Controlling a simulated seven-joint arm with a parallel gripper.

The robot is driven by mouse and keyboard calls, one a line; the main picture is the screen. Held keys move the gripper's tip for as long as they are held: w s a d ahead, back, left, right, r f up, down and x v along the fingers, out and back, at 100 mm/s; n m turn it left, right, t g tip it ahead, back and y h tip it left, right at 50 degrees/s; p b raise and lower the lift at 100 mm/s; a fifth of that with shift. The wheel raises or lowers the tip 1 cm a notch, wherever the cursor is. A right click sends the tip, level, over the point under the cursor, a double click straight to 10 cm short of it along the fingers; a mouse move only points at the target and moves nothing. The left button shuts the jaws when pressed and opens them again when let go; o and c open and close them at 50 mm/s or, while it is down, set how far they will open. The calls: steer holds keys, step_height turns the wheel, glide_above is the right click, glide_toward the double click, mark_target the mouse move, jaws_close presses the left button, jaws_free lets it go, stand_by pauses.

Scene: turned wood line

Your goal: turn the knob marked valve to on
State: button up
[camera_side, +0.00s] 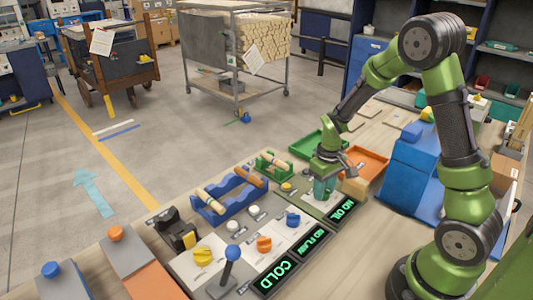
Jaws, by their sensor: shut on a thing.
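My gripper (323,190) points down onto the far panel plate, beside a display reading NO OIL (342,211). It is shut on a knob there, and its fingers hide most of that knob. Nearer along the row are a blue knob (293,219), an orange knob (264,243) and a yellow knob (203,256) on pale plates. The knob labels are too small to read, so I cannot tell by its marking which is the valve, nor which way the gripped knob points.
Other displays read NO FLAME (311,242) and COLD (276,276). A blue-topped lever (232,255) stands up near the front. A blue rack (228,196) with wooden pieces, a green tray (318,144), an orange tray (367,163) and a wooden block (355,187) are close by.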

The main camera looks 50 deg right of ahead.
steer(key=m, duration=0.5)
steer(key=shift+m, duration=2.4)
steer(key=o, duration=1)
steer(key=shift+o, duration=0.2)
step_height(320, 180, up, 17)
